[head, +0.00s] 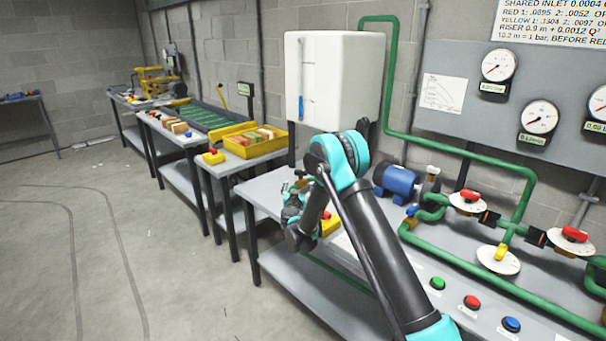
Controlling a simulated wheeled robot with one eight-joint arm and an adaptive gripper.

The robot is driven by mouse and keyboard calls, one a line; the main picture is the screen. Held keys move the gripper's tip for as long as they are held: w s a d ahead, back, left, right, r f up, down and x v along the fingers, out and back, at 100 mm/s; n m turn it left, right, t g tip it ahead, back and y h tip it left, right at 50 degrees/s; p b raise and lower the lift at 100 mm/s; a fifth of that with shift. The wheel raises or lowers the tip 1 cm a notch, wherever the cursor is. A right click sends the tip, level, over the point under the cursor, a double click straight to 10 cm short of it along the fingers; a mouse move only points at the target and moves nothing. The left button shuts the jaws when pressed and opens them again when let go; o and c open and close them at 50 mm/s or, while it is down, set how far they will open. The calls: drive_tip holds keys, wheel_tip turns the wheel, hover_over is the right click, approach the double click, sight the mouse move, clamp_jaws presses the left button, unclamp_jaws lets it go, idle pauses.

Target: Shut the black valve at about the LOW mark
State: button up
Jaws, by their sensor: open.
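I see no valve with a clearly black handle and no readable LOW mark in the head view. My gripper (292,208) is open, left of the pipework and near the bench's left end. It is apart from these valves, and its fingers are small and partly hidden by my arm.
A blue pump (398,181) stands behind my arm, below a white tank (335,85). Green (438,283), red (472,302) and blue (511,325) buttons line the bench front. Gauges (498,66) hang on the wall panel. A yellow tray (252,140) sits farther left.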

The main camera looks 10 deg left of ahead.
sight(298, 173)
drive_tip(key=w, duration=1.3)
drive_tip(key=shift+a, duration=0.35)
drive_tip(key=c, duration=1.2)
drive_tip(key=shift+a+h, duration=0.1)
drive_tip(key=shift+h, duration=0.2)
drive_tip(key=m+h, duration=0.2)
drive_tip(key=shift+h, duration=0.4)
drive_tip(key=shift+m+g+h, duration=0.9)
drive_tip(key=shift+m+h, duration=0.55)
drive_tip(key=shift+h, duration=0.55)
drive_tip(key=shift+m+g+h, duration=0.9)
drive_tip(key=shift+m+h, duration=0.55)
drive_tip(key=shift+h, duration=0.85)
